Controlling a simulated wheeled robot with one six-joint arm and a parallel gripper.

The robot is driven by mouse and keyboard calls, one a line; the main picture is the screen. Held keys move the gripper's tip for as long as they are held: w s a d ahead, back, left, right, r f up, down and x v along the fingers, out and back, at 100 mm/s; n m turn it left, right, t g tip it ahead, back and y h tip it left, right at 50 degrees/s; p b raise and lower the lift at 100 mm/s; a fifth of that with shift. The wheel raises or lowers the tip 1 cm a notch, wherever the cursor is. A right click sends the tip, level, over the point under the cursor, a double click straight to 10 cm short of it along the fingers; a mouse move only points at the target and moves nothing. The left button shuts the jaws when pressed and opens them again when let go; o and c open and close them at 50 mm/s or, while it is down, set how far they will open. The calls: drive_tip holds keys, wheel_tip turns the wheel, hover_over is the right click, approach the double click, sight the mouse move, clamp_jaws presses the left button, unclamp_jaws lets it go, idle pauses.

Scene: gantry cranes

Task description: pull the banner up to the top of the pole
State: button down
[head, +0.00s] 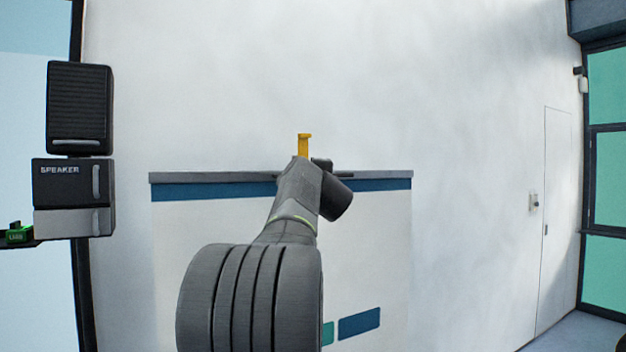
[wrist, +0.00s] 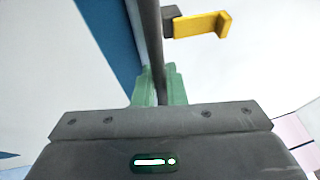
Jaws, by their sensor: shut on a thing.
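The banner (head: 360,230) hangs against the pale wall, white with a blue stripe below its grey top bar (head: 200,177). In the wrist view the green fingers of my gripper (wrist: 156,88) are shut on the dark top bar (wrist: 149,35), with the blue stripe (wrist: 105,30) to the left of it. A yellow hook (head: 304,144) stands just above the bar in the head view. It also shows at the top of the wrist view (wrist: 205,24), right of the bar and apart from the fingers. My arm hides the banner's middle, and no pole shows clearly.
A black speaker (head: 79,105) and a box marked SPEAKER (head: 72,183) stand at the left. A small green item (head: 18,234) lies beside them. A door (head: 556,220) and windows (head: 606,180) are at the right. The wall above the banner is bare apart from the hook.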

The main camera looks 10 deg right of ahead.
drive_tip(key=c, duration=1.8)
unclamp_jaws()
drive_tip(key=shift+f, duration=0.1)
drive_tip(key=b+v, duration=0.5)
drive_tip(key=v, duration=0.8)
drive_tip(key=shift+s, duration=0.4)
